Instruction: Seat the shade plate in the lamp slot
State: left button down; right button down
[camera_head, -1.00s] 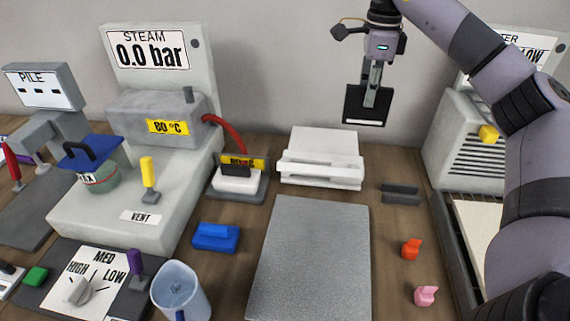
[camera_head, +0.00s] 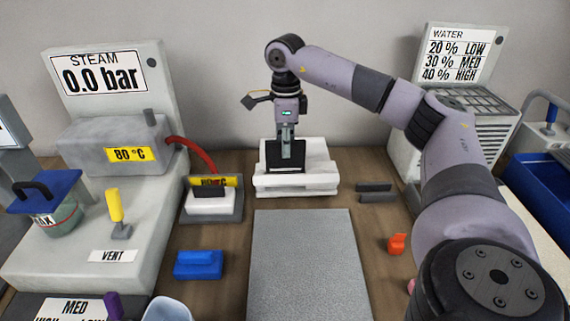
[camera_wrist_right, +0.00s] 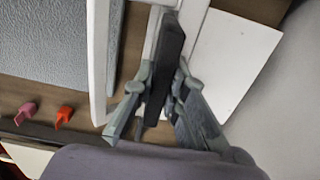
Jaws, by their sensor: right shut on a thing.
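The shade plate seems to be the flat black plate (camera_head: 273,156) with a pale strip along its lower edge. My right gripper (camera_head: 286,152) is shut on its upper part and holds it upright. In the head view the plate overlaps the white stepped block (camera_head: 322,182), probably the lamp with the slot. I cannot tell whether the plate's lower edge is in a slot or just above it. In the right wrist view the plate (camera_wrist_right: 168,55) stands edge-on between the gripper fingers (camera_wrist_right: 165,95), over the white block (camera_wrist_right: 234,55). My left gripper is not in view.
A grey mat (camera_head: 302,265) lies in front of the white block. A dark two-bar piece (camera_head: 376,193) and an orange clip (camera_head: 396,244) lie to the right. A grey holder with a yellow label (camera_head: 212,203) and a blue block (camera_head: 198,264) are left. The steam unit (camera_head: 110,150) stands far left.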

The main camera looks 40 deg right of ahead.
aim_at(285, 171)
jog(key=shift+f, duration=2.95)
jog(key=shift+f, duration=0.1)
jog(key=c, duration=1.6)
grip_release()
notch_tip(285, 171, up, 12)
jog(key=shift+r+b, duration=0.15)
jog(key=shift+b, duration=0.25)
jog(key=shift+a, duration=0.1)
